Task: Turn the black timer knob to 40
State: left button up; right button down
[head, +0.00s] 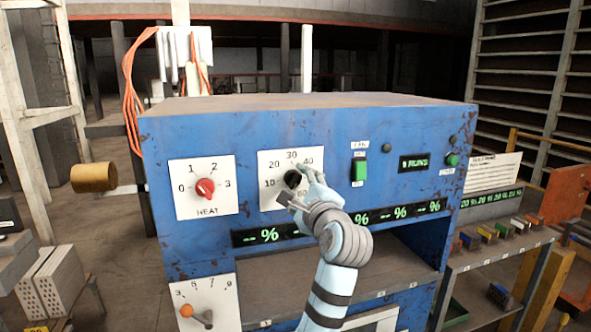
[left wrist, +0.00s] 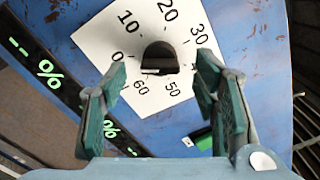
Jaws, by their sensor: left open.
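The black timer knob (head: 292,179) sits on a white dial plate (head: 268,162) on the front of the blue machine. The dial carries numbers from 0 to 60. My left gripper (head: 299,187) is in front of the dial and partly covers the knob and plate. In the left wrist view the knob (left wrist: 160,54) lies between the two green-padded fingers of the open gripper (left wrist: 162,75), with gaps on both sides. The right finger hides the 40 mark there. I cannot tell which number the knob points to. My right gripper is not in view.
A red heat knob (head: 205,188) is left of the timer dial. A green switch (head: 359,170) is to its right. Percent displays (head: 268,235) run below the dial. A rack with coloured bricks (head: 490,234) stands at the right, and pale hollow bricks (head: 60,283) at the left.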

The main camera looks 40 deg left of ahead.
aim_at(295, 183)
pick_arm(q)
jog(key=x, duration=0.3)
jog(key=shift+w+f, duration=0.1)
jog(key=shift+d, duration=0.15)
jog(key=shift+c, duration=0.6)
jog(key=c, duration=1)
jog(key=shift+c, duration=0.2)
